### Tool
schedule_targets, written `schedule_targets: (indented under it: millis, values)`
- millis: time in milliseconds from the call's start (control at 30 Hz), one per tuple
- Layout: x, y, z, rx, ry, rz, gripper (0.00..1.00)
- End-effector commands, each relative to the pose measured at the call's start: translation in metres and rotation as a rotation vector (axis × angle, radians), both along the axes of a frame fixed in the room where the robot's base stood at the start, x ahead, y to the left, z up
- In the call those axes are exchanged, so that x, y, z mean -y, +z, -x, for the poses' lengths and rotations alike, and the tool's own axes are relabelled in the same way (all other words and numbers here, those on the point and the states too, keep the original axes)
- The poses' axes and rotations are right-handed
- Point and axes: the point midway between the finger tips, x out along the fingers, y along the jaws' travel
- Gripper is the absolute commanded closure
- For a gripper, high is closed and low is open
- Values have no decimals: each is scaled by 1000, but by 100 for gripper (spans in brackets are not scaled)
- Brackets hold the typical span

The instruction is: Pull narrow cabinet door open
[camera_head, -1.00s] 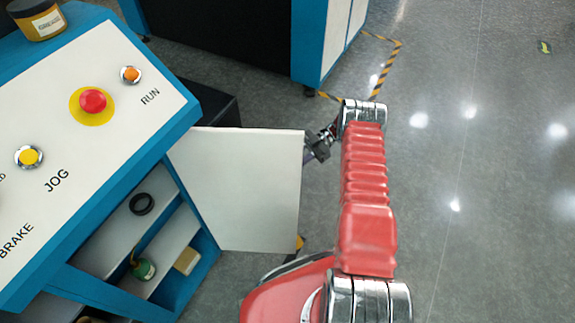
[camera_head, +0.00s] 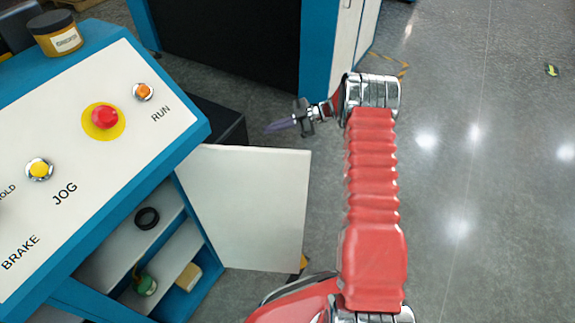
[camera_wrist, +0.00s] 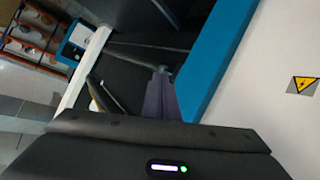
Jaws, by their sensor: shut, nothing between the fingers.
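The narrow cabinet door (camera_head: 255,205) is a white panel at the blue cabinet's right end in the head view. It stands swung wide open, and the shelves behind it show. My gripper (camera_head: 272,127) is above and beyond the door's top edge in the head view, apart from it, with its fingers pointing left. The fingers look closed together with nothing between them. In the wrist view the purple-grey fingers (camera_wrist: 160,95) also show, close together. I cannot see the door's handle.
A black ring (camera_head: 147,218), a green-labelled container (camera_head: 145,284) and a tan box (camera_head: 188,277) are on the cabinet shelves. The control panel (camera_head: 75,170) carries buttons and a jar (camera_head: 55,35). A blue and black machine (camera_head: 240,45) stands beyond. Floor at right is clear.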

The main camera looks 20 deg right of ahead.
Motion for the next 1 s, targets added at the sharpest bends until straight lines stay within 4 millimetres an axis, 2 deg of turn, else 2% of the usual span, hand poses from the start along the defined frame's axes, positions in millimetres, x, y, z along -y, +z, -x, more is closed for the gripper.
schedule_targets:
  millis: [33, 200, 333, 500, 767, 1000]
  values:
    - [-2, 20, -13, 33, -41, 19, 100]
    - [-3, 75, -48, 120, -190, 68, 100]
    - [-1, 119, -69, 175, -305, 103, 100]
    - [3, 175, -85, 232, -458, 139, 100]
    - [13, 254, -86, 277, -692, 179, 100]
    - [23, 314, -62, 274, -899, 199, 100]
